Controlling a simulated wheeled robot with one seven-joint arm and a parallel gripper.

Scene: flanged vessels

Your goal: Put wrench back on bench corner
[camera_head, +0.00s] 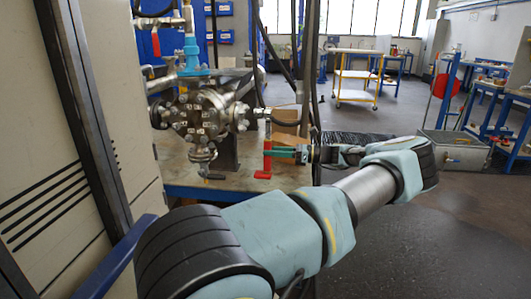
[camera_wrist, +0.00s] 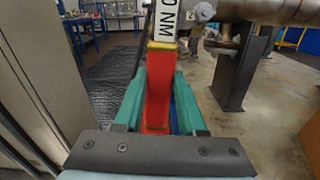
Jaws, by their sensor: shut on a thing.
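The wrench has a red handle (camera_head: 267,148) and stands roughly upright beside the flanged vessel (camera_head: 200,115) in the head view. In the wrist view its red handle (camera_wrist: 158,100) runs up to a white, black-lettered section (camera_wrist: 166,20); its far end is out of frame. My gripper (camera_head: 274,153) has green fingers, shut on the red handle; they lie on both sides of it in the wrist view (camera_wrist: 160,85). The bench (camera_head: 235,180) has a worn top below the vessel. I cannot tell whether the wrench's lower end touches it.
A pipe and bolted flange (camera_head: 240,112) are close to the wrench's upper part. A dark post (camera_head: 309,70) and hanging cables are just behind my gripper. A grey cabinet (camera_head: 70,150) stands at left. A grey bin (camera_head: 450,150) is at right, with open floor in front.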

